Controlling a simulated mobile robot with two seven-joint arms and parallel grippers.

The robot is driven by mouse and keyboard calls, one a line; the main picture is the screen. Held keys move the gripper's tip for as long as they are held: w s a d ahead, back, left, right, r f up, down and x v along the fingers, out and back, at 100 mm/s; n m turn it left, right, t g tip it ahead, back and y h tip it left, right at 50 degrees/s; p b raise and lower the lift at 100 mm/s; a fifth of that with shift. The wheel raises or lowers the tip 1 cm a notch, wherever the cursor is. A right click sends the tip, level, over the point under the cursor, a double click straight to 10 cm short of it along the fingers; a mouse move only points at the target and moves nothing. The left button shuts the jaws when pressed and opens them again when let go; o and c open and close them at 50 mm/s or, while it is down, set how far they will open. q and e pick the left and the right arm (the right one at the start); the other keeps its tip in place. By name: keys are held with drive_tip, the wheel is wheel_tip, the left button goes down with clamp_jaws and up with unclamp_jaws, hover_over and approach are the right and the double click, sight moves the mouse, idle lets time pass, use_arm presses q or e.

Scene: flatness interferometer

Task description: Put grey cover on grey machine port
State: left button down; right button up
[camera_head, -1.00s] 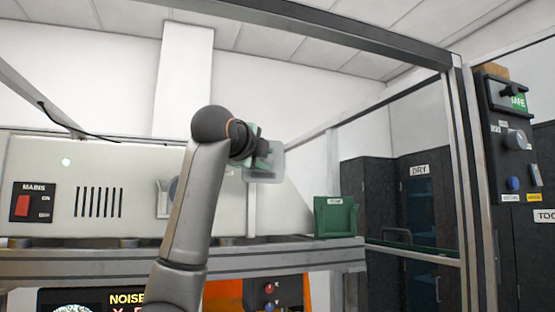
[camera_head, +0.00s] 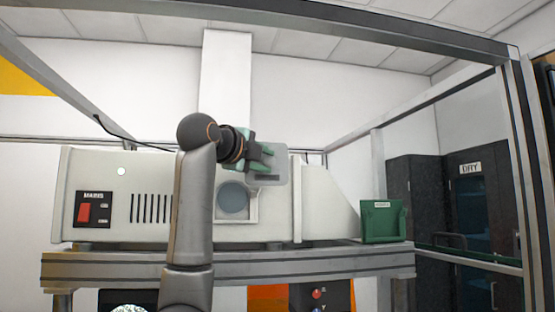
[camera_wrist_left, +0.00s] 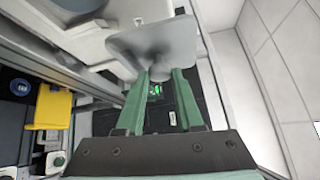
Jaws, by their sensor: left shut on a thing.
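My left gripper (camera_head: 262,158) comes in from the left with its arm raised in front of the machine. It is shut on the grey cover (camera_head: 272,176), a flat plate with rounded corners. In the left wrist view the cover (camera_wrist_left: 155,42) stands beyond the green fingers (camera_wrist_left: 160,95), which grip a part on its near side. The pale grey machine (camera_head: 120,180) stands on a metal bench. Its round grey port (camera_head: 233,198) sits in a square frame below and left of the cover, apart from it. The right gripper is out of view.
A green box (camera_head: 382,221) stands at the right end of the metal bench (camera_head: 300,262). Metal frame posts (camera_head: 520,170) and dark cabinets (camera_head: 415,190) are at the right. A red mains switch (camera_head: 85,212) is on the machine's left side.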

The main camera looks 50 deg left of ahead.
use_arm(q)
drive_tip(key=shift+s+a+r+p, duration=0.2)
drive_tip(key=shift+s+a+p, duration=0.15)
drive_tip(key=shift+s+a, duration=0.65)
drive_tip(key=s+a, duration=0.1)
drive_tip(key=s, duration=0.1)
drive_tip(key=s+a, duration=0.2)
drive_tip(key=shift+a+r, duration=0.15)
drive_tip(key=shift+a, duration=0.1)
drive_tip(key=shift+w+a, duration=0.1)
drive_tip(key=shift+w, duration=0.05)
drive_tip(key=shift+w+a, duration=0.25)
drive_tip(key=shift+a, duration=0.3)
drive_tip(key=shift+a, duration=0.1)
drive_tip(key=shift+w+a+f, duration=0.1)
drive_tip(key=shift+w+a, duration=0.25)
drive_tip(key=shift+a, duration=0.35)
drive_tip(key=shift+w+a+f, duration=0.1)
drive_tip(key=shift+w+a, duration=0.2)
drive_tip(key=shift+a, duration=0.35)
drive_tip(key=shift+a+f+b, duration=0.1)
drive_tip(key=shift+f+b, duration=1.6)
drive_tip(key=shift+f, duration=0.4)
idle(2.1)
